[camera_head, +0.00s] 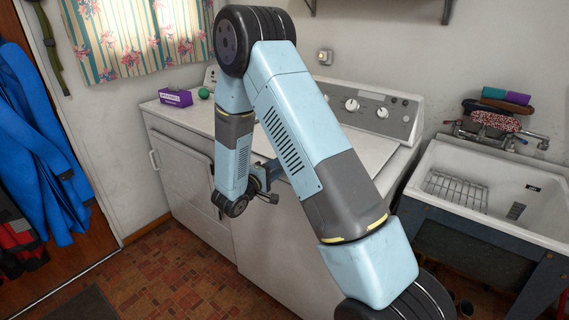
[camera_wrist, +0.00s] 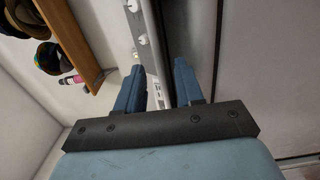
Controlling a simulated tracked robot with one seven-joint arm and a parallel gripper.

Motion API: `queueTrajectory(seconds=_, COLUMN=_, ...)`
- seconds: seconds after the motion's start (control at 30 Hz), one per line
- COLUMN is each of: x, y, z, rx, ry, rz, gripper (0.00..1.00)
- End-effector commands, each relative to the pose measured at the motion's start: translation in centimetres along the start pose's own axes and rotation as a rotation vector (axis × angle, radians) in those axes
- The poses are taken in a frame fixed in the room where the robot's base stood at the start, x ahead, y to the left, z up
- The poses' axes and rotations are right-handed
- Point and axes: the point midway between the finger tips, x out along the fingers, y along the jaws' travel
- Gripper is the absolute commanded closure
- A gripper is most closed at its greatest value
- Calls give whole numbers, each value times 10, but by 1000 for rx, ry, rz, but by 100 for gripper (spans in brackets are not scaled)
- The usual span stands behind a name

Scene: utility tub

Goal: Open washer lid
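The white washer (camera_head: 285,235) stands in the middle of the head view, with a grey control panel (camera_head: 372,106) and white knobs at its back. Its lid (camera_head: 368,152) looks flat and shut on top, partly hidden behind my arm. My gripper (camera_head: 270,180) is at the washer's front top edge, small and partly covered by my arm. In the wrist view its two blue fingers (camera_wrist: 160,78) stand apart, with nothing clearly held between them. Whether a finger touches the lid edge cannot be told.
A white machine with a door handle (camera_head: 153,160) adjoins on the left, bearing a purple box (camera_head: 175,97) and a green ball (camera_head: 204,93). A utility tub (camera_head: 480,215) stands at right. A wooden shelf (camera_wrist: 72,40) with hats shows in the wrist view.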

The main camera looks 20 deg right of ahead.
Motion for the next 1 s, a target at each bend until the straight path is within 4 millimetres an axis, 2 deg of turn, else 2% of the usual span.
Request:
queueTrajectory(seconds=0.1, x=20, y=0, z=1, rx=0, ry=-3, rz=0, gripper=63)
queueTrajectory(seconds=0.3, x=41, y=0, z=0, rx=-1, ry=0, rz=0, gripper=63)
queueTrajectory(seconds=0.73, x=48, y=0, z=0, rx=-1, ry=1, rz=-1, gripper=63)
queueTrajectory(seconds=1.0, x=48, y=0, z=0, rx=-1, ry=1, rz=-1, gripper=89)
